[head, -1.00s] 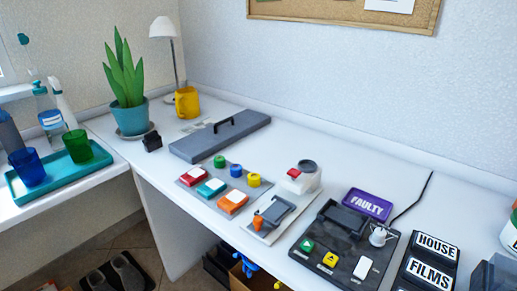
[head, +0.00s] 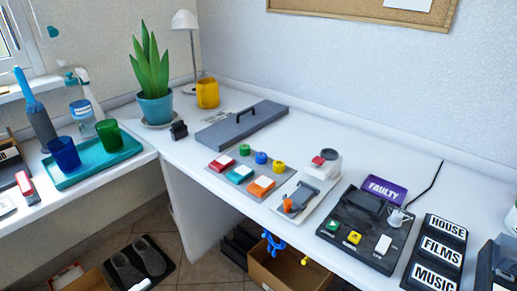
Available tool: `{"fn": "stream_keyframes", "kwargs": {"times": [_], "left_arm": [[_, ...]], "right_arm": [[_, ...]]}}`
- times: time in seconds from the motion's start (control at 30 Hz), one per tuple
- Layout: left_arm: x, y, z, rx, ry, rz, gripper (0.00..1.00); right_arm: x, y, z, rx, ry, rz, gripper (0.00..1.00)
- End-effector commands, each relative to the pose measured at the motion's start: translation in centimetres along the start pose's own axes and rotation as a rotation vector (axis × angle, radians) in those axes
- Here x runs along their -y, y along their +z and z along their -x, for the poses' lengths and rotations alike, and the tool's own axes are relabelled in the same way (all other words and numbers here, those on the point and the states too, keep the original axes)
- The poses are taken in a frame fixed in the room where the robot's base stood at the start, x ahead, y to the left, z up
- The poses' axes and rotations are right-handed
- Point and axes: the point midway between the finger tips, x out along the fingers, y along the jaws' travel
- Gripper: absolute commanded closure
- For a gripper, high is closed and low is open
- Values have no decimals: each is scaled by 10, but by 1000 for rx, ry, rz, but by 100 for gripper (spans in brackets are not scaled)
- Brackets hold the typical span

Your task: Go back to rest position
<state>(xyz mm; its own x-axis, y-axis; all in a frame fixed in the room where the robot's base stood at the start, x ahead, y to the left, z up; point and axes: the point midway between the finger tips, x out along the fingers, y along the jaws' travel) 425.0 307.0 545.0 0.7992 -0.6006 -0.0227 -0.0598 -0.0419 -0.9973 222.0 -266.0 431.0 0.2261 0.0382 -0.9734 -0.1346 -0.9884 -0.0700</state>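Neither of my grippers shows in the head view, and no arm is in sight. The white desk (head: 300,146) holds a dark player panel (head: 338,243) with coloured buttons at the front right. Labelled disc holders marked HOUSE, FILMS and MUSIC (head: 437,252) stand beside it. A purple FAULTY tray (head: 385,189) lies behind the panel. A grey board (head: 222,186) with red, teal and orange blocks and round knobs lies left of centre. A grey device on a pale base (head: 290,216) sits between the board and the panel.
A teal tray (head: 66,183) with blue (head: 64,154) and green (head: 109,135) cups is on the left. A plant (head: 151,70), yellow mug (head: 208,93) and long grey lid (head: 240,126) stand at the back. A cardboard box (head: 285,268) and slippers (head: 140,261) are on the floor.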

Motion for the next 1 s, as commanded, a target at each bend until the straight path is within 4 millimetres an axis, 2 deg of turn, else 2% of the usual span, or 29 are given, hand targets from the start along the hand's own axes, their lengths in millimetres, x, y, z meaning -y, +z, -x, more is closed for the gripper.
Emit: {"fn": "stream_keyframes", "kwargs": {"times": [0.13, 0.27, 0.4, 0.53, 0.67, 0.8, 0.9, 1.0], "left_arm": [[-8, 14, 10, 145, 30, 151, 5], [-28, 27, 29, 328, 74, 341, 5], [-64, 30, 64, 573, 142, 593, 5], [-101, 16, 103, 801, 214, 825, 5], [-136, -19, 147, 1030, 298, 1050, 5], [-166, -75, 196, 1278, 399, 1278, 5], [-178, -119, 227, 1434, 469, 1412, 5], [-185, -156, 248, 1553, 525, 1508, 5]], "right_arm": [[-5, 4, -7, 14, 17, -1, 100], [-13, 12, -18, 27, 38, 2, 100], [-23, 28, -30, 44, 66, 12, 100], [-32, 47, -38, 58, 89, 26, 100], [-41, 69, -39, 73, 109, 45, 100], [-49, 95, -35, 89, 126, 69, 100], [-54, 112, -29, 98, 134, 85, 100], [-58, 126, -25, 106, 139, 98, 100]]}}
